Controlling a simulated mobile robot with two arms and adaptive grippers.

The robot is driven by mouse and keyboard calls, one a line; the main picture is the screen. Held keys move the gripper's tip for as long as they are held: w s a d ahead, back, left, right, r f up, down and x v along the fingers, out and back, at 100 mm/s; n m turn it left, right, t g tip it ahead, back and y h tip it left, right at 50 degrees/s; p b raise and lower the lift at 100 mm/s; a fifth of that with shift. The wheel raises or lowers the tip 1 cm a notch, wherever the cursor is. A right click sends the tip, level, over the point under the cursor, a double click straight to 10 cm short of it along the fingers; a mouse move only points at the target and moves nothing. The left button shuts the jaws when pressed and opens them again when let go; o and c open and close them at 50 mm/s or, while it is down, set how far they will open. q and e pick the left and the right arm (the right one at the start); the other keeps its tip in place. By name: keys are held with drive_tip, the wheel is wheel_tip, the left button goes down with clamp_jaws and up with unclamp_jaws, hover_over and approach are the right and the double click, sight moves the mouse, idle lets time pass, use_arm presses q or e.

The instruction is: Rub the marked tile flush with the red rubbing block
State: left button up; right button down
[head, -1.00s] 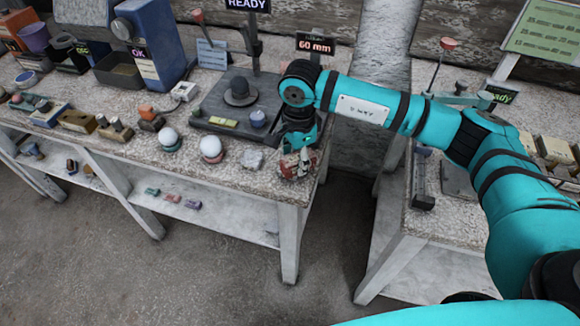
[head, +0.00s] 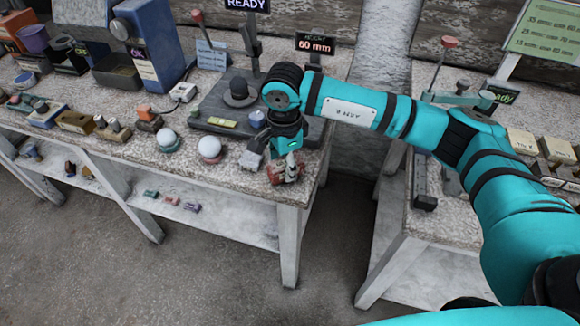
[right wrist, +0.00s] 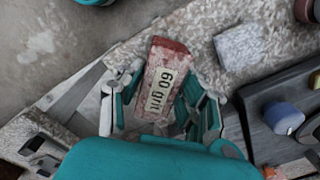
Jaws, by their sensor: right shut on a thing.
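My right gripper (head: 285,168) is shut on the red rubbing block (right wrist: 160,80), which carries a "60 grit" label facing the wrist camera. The block's red also shows low in the gripper in the head view (head: 284,176), at the table's front right edge. A pale grey, rough square tile (right wrist: 240,46) lies on the speckled tabletop, to the upper right of the block and apart from it in the right wrist view. I cannot make out a mark on it. My left gripper is not in view.
A dark plate (head: 213,112) with a grey domed piece (head: 240,93) and a blue knob (right wrist: 284,118) lies behind the gripper. Two white spheres (head: 210,148) (head: 167,138) stand to its left. A floor gap separates this table from the right table (head: 425,232).

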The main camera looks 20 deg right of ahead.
sight(300, 156)
drive_tip(key=shift+s+a, duration=0.1)
drive_tip(key=shift+a, duration=0.2)
drive_tip(key=shift+w+d+b, duration=0.15)
drive_tip(key=shift+d, duration=0.5)
drive_tip(key=shift+w+d+b, duration=0.15)
drive_tip(key=shift+d, duration=0.45)
drive_tip(key=shift+w+d+b, duration=0.2)
drive_tip(key=shift+d+b, duration=0.25)
drive_tip(key=shift+d, duration=0.55)
drive_tip(key=shift+s+a+b, duration=0.2)
drive_tip(key=shift+s+a, duration=0.05)
drive_tip(key=shift+a, duration=0.9)
drive_tip(key=shift+s+a+b, duration=0.15)
drive_tip(key=shift+s+a, duration=0.05)
drive_tip(key=shift+a, duration=0.9)
drive_tip(key=shift+w+d+r, duration=0.15)
drive_tip(key=shift+d+r, duration=0.25)
drive_tip(key=shift+d, duration=0.2)
drive_tip(key=shift+w+d+r, duration=0.1)
drive_tip(key=shift+d+r, duration=0.25)
drive_tip(key=shift+d, duration=0.25)
